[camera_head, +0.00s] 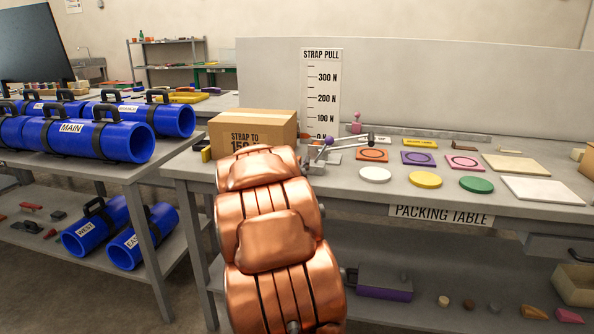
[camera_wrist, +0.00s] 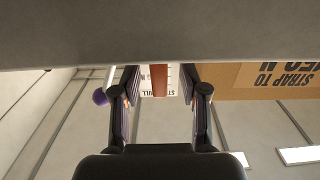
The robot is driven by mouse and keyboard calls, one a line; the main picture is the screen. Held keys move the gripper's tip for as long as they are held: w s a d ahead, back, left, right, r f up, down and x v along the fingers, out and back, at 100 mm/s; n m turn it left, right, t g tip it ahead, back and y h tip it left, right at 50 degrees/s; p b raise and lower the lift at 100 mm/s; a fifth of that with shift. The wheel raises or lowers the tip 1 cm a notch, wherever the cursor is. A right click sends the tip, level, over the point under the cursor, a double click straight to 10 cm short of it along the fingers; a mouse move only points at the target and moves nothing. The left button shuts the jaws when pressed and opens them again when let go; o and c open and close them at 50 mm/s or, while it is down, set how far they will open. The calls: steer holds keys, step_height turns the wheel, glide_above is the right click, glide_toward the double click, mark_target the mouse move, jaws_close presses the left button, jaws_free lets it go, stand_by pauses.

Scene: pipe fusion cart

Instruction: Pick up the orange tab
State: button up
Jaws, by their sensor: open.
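A small orange piece (camera_head: 304,135) shows at the right edge of the cardboard box, by the foot of the STRAP PULL scale; it may be the orange tab, but it is too small to be sure. In the wrist view my gripper (camera_wrist: 163,82) is open, with its two dark fingers apart. A red-brown strip (camera_wrist: 160,83) shows between the fingers, in front of the white scale; I cannot tell whether it is the tab, and neither finger visibly touches it.
The cardboard box (camera_head: 253,124) stands on the packing table (camera_head: 340,183). A lever with a purple ball (camera_head: 328,141) stands right of it. Coloured square plates and round discs (camera_head: 425,180) lie farther right. Blue pipes (camera_head: 120,140) fill the left table. A grey surface (camera_wrist: 160,35) crosses the wrist view.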

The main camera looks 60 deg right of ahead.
steer(key=shift+d, duration=0.1)
jaws_close()
stand_by(0.3)
steer(key=shift+r, duration=0.1)
